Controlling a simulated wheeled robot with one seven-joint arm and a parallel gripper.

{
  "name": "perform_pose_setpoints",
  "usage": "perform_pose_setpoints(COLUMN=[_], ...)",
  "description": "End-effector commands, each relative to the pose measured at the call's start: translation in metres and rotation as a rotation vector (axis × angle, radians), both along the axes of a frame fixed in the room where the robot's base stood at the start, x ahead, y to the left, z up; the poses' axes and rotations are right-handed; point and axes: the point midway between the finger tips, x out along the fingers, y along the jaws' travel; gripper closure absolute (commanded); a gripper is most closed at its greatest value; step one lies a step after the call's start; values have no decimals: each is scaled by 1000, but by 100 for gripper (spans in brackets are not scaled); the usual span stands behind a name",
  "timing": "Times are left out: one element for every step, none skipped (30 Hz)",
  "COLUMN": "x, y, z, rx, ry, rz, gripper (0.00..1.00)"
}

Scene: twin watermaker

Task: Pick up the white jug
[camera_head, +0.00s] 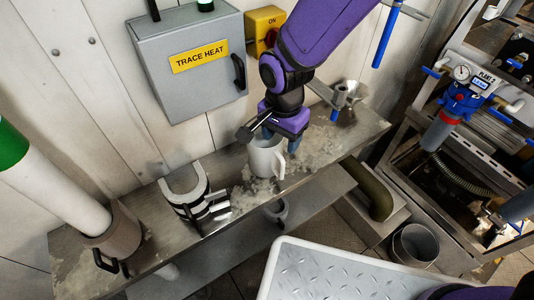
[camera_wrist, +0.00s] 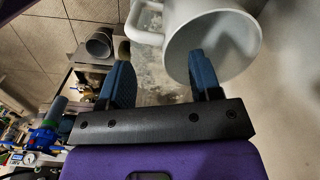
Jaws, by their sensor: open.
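The white jug (camera_head: 264,160) stands upright on the metal shelf, with its handle towards the right. My gripper (camera_head: 281,138) is right above the jug's rim, pointing down. In the wrist view the jug (camera_wrist: 235,38) fills the upper right, its open mouth facing the camera and its handle at its left. My gripper (camera_wrist: 160,78) is open there. The right finger overlaps the jug's mouth, and the left finger is left of the jug and its handle. I cannot tell whether either finger touches the jug.
The metal shelf (camera_head: 150,206) also holds a grey half-round clamp (camera_head: 185,190) left of the jug and a steel funnel (camera_head: 350,108) on the right. A trace heat box (camera_head: 193,85) is on the wall behind. A pipe (camera_head: 55,185) stands at the left end.

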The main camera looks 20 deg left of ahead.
Motion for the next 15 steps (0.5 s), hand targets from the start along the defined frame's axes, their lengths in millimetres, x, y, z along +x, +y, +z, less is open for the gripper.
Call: perform_pose_setpoints(x=[-1, -1, -1, -1, -1, -1, -1, -1, -1, -1, -1, -1, -1, -1, -1], y=[-1, -1, -1, -1, -1, -1, -1, -1, -1, -1, -1, -1, -1, -1, -1], z=[-9, -13, -19, -22, -25, -28, -30, -31, -32, -32, -32, -32, -32, -32, -32], rx=[-3, -3, -2, -3, -2, -2, -2, -1, -1, -1, -1, -1, -1, -1, -1], ry=[2, 2, 2, 2, 2, 2, 2, 1, 1, 0, 0, 0, 0, 0, 0], rz=[0, 0, 0, 0, 0, 0, 0, 0, 0, 0, 1, 1, 1, 1, 1], gripper=[42, 42, 42, 42, 42, 42, 42, 42, 42, 42, 42, 42, 42, 42, 42])
